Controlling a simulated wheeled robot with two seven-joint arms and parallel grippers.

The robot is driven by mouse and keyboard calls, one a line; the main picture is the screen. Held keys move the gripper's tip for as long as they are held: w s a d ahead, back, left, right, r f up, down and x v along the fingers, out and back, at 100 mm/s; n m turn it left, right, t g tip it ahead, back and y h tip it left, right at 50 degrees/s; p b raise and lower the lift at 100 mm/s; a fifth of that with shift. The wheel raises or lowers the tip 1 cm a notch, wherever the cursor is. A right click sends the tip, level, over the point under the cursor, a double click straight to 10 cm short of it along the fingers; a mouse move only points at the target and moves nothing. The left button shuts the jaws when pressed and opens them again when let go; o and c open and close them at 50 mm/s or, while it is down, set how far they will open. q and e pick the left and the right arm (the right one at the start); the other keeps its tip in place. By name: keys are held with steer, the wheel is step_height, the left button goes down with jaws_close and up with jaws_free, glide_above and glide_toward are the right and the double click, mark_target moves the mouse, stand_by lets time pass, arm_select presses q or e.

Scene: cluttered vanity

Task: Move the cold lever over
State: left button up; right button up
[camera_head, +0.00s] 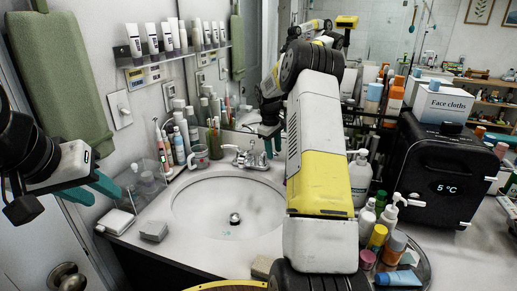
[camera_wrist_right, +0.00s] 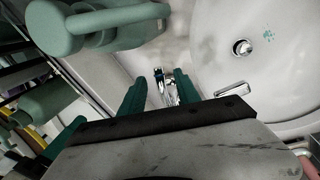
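The chrome tap (camera_head: 246,157) stands at the back of the white sink (camera_head: 190,207). My right gripper (camera_head: 270,132) is above the tap's right side, reaching in from behind my arm; its fingertips are partly hidden in the head view. In the right wrist view its two green fingers (camera_wrist_right: 160,92) are apart, with a chrome tap lever (camera_wrist_right: 168,84) showing between them. I cannot tell whether they touch it. Another chrome part of the tap (camera_wrist_right: 232,89) lies further right. No hot or cold mark is readable. My left gripper (camera_head: 90,189) is open and empty, left of the sink.
A soap bottle (camera_head: 360,178) and several small bottles stand right of the sink. A cup (camera_head: 199,157) and toothbrushes are left of the tap. The mirror wall is close behind. The basin is empty.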

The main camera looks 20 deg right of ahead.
steer(key=shift+f, duration=0.3)
jaws_close()
stand_by(1.3)
